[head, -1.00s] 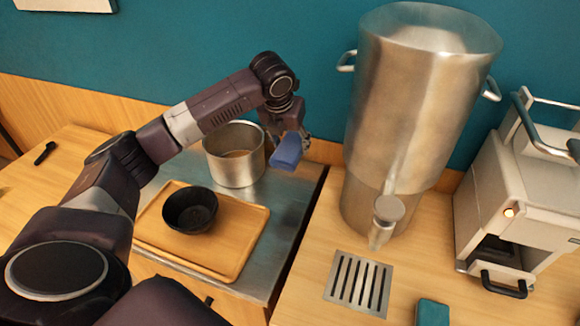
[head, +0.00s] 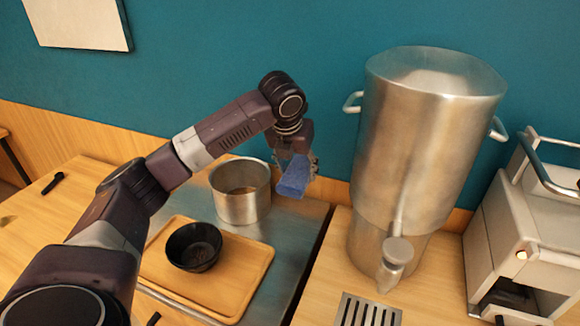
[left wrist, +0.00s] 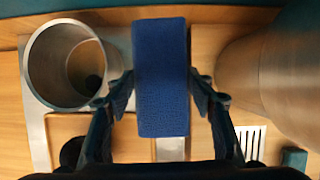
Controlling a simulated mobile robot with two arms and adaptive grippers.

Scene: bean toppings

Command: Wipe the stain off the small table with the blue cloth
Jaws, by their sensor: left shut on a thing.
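The blue cloth (head: 293,178) is a folded, block-like piece held up in my left gripper (head: 296,165), right of the steel pot. In the left wrist view the cloth (left wrist: 161,80) lies between the two fingers of the left gripper (left wrist: 163,92), which is shut on it. The cloth hangs clear of the counter. A faint dark smudge (head: 7,220) shows on the wooden surface at the far left edge; I cannot tell whether it is the stain. The small table cannot be made out with certainty. My right gripper is not in view.
A steel pot (head: 241,198) and a wooden tray (head: 245,276) with a black bowl (head: 193,247) stand near my left arm. A tall steel urn (head: 425,150) stands right of the cloth, a machine (head: 520,240) farther right. A small black object (head: 53,183) lies at left.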

